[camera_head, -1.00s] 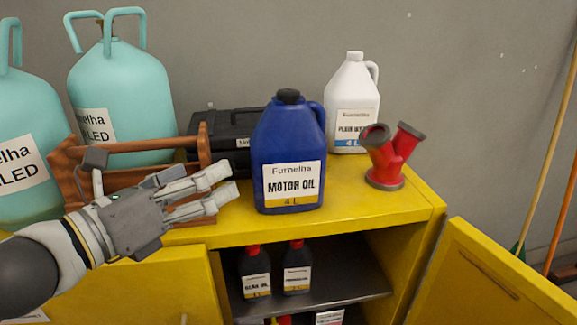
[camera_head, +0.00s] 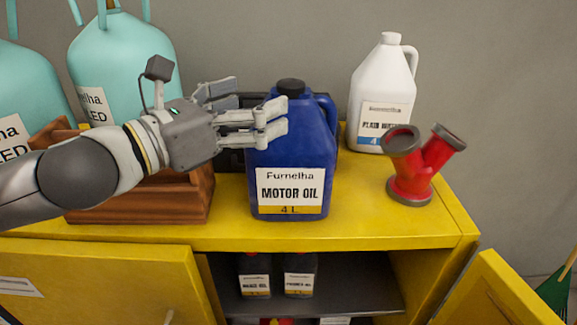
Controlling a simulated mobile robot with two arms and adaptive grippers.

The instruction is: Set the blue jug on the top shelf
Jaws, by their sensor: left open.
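The blue jug (camera_head: 292,165), labelled "Motor Oil 4 L" with a black cap, stands upright on the yellow cabinet top (camera_head: 350,228). My left gripper (camera_head: 258,112) is open, its fingers pointing right across the jug's upper left part. The fingers overlap the jug in the picture; I cannot tell whether they touch it. Below the top, the open cabinet shows a dark inner shelf (camera_head: 340,300). My right gripper is not in view.
A white jug (camera_head: 381,95) and a red pipe fitting (camera_head: 420,165) stand to the right. Teal gas cylinders (camera_head: 125,75) and a brown wooden crate (camera_head: 140,205) are at left. Two dark bottles (camera_head: 299,275) stand inside the cabinet. Its yellow doors (camera_head: 100,280) are open.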

